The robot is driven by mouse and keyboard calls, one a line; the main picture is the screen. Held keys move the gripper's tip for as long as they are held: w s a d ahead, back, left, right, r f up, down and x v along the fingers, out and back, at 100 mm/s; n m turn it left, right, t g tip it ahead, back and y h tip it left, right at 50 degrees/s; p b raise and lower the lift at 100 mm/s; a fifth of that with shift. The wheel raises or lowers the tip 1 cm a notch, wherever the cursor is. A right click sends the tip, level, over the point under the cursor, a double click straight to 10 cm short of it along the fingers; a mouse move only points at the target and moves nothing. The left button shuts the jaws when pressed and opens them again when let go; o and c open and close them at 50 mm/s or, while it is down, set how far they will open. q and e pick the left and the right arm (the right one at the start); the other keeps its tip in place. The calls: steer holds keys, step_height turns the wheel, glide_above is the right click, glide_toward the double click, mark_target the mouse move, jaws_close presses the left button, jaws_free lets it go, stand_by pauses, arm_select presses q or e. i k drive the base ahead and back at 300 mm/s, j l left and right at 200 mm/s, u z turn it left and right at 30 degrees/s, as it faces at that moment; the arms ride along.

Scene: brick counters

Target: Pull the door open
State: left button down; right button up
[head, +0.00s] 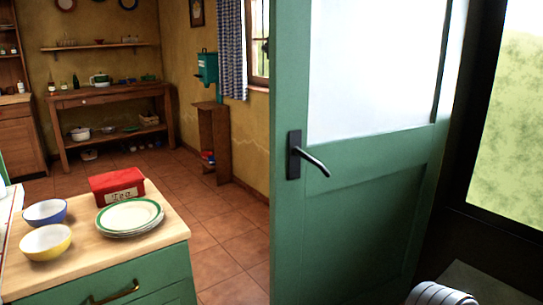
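The green door (355,215) fills the right half of the head view. It has a large pale glazed panel (375,70) on top and a solid green panel below. A dark lever handle (295,155) with a lighter metal grip sits near the door's left edge. The door stands open at an angle, with its free edge toward the room and its far side by the dark frame (495,230). Neither of my grippers shows clearly in view, and nothing is seen touching the handle.
A green cabinet (150,275) with a wooden top stands at lower left, close to the door. It holds plates (130,217), two bowls (45,241) and a red tin (117,186). Tiled floor (225,235) is clear between cabinet and door.

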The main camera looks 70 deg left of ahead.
mark_target(354, 236)
steer(key=j+u, duration=0.15)
steer(key=u, duration=0.25)
steer(key=j+u, duration=0.15)
steer(key=u, duration=0.25)
steer(key=i+j+u, duration=0.15)
steer(key=j, duration=0.3)
steer(key=i+j+u, duration=0.15)
steer(key=j, duration=0.25)
steer(key=i+j+u, duration=0.1)
steer(key=i+j, duration=0.2)
steer(key=i+j+u, duration=0.15)
steer(key=j, duration=0.35)
steer(key=i, duration=0.1)
